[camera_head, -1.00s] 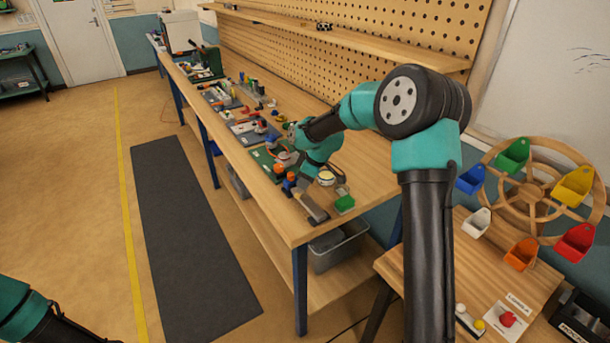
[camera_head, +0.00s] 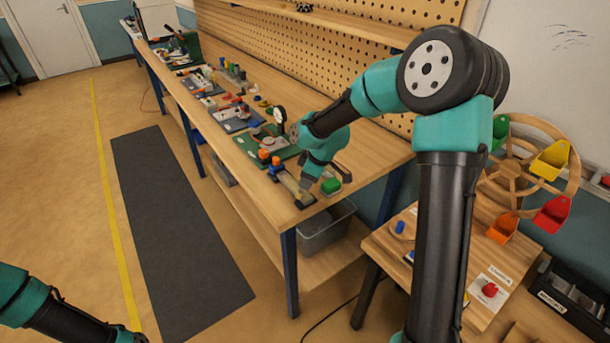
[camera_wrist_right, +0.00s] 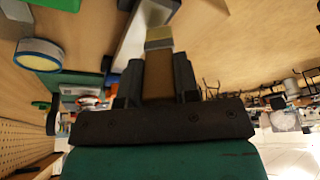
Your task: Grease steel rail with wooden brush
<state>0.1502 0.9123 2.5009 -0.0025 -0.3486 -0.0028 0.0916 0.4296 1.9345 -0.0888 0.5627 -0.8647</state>
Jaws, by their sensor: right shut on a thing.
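My right gripper (camera_head: 303,191) is over the near end of the workbench. In the right wrist view it (camera_wrist_right: 157,75) is shut on the brown wooden brush (camera_wrist_right: 158,72), whose pale bristle end points away from the jaws. The steel rail (camera_wrist_right: 132,38) is a light grey bar beside the bristles in that view; I cannot tell if they touch. In the head view the rail (camera_head: 308,201) lies on a dark base near the bench's front edge, partly hidden by the gripper. My left arm shows at the lower left, its gripper out of view.
A green box (camera_head: 331,186) sits right of the gripper. A round blue-rimmed tin (camera_wrist_right: 38,55) shows in the wrist view. Orange and blue-capped items (camera_head: 270,158) and a green mat (camera_head: 250,150) lie farther along the bench. A side table (camera_head: 405,270) stands at right.

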